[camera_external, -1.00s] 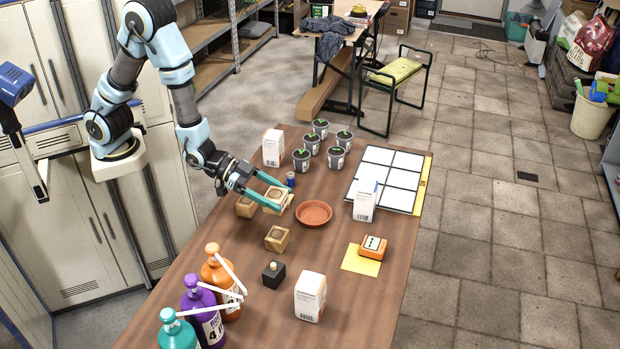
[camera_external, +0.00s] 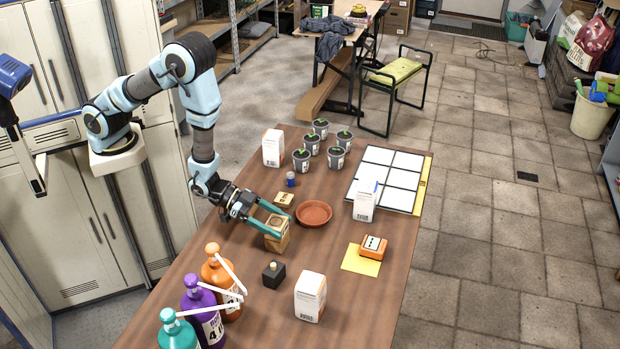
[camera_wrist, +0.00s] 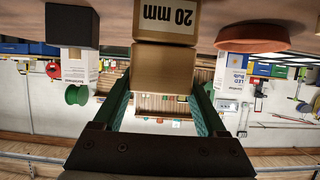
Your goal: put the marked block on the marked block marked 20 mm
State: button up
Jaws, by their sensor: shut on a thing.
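My gripper (camera_external: 262,222) is shut on a wooden block (camera_external: 271,221) with a round mark on its top. The held block (camera_wrist: 163,68) also shows between the fingers in the wrist view. The block marked 20 mm (camera_wrist: 182,18) is directly beyond it in the inverted wrist view. In the external view this lower block (camera_external: 278,245) stands on the table under the held block. The two look lined up, with a slight sideways offset in the wrist view. They appear to touch or nearly touch; I cannot tell which.
Another wooden block (camera_external: 284,200) lies behind the gripper, near a terracotta saucer (camera_external: 314,213) and a small blue item (camera_external: 291,179). A black block with a knob (camera_external: 273,274) and a white box (camera_external: 310,297) stand in front. Bottles (camera_external: 220,270) stand at the left edge.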

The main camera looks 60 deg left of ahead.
jog(key=shift+f, duration=0.1)
jog(key=shift+f+b, duration=0.1)
jog(key=shift+b, duration=0.2)
jog(key=o, duration=1.5)
jog(key=shift+c, duration=0.2)
